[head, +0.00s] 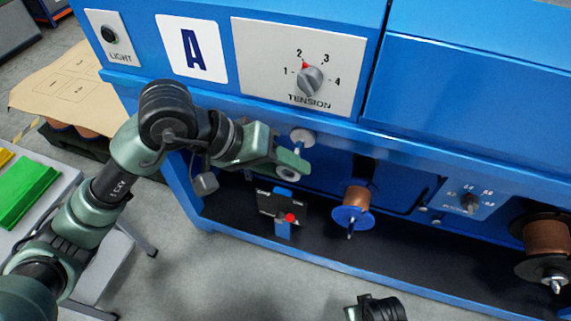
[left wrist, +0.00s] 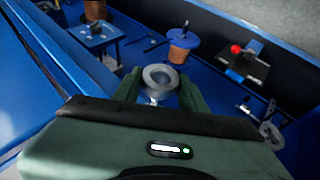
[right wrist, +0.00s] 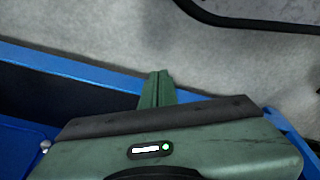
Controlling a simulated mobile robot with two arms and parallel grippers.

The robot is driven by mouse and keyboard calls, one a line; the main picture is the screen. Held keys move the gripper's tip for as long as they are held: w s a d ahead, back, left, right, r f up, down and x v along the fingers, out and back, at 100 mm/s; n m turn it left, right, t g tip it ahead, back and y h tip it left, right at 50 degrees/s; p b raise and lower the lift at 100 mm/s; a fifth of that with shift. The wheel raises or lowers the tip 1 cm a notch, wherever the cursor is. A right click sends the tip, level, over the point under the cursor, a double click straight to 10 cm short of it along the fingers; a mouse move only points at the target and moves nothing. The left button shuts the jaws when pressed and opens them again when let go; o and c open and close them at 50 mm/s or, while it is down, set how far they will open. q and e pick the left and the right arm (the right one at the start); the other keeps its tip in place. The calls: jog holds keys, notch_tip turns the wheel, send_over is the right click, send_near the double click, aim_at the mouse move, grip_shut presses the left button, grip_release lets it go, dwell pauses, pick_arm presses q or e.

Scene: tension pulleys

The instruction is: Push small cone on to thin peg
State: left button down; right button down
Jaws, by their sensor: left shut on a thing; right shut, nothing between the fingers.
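My left gripper (left wrist: 160,85) is shut on a grey ring-shaped piece with a central hole, which I take to be the small cone (left wrist: 160,76). In the head view the left gripper (head: 300,168) holds it in front of the machine's blue face, below the tension panel; the cone (head: 288,173) is partly hidden there. A thin metal peg (head: 351,234) sticks out of the blue-flanged copper spool, apart from the cone. I cannot tell whether this is the task's peg. My right gripper (right wrist: 157,90) is shut and empty above the machine's lower edge.
The tension knob (head: 311,79) points near 2. A white round roller (head: 302,137) sits just above the left gripper. A black plate with a red knob (head: 290,217) is below it. The blue-flanged spool (head: 354,206) and a larger copper spool (head: 545,237) stand to the right.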

pick_arm(q)
jog(key=shift+b, duration=0.45)
pick_arm(e)
jog(key=r, duration=0.1)
jog(key=w+r, duration=0.1)
jog(key=r, duration=0.1)
jog(key=shift+a+r, duration=0.1)
jog(key=shift+r, duration=0.05)
dwell(0.3)
jog(key=shift+w+r, duration=0.1)
jog(key=shift+w, duration=0.15)
pick_arm(q)
jog(key=shift+b, duration=0.3)
pick_arm(e)
jog(key=shift+w+r, duration=0.3)
jog(key=shift+r, duration=0.6)
jog(key=shift+r, duration=0.15)
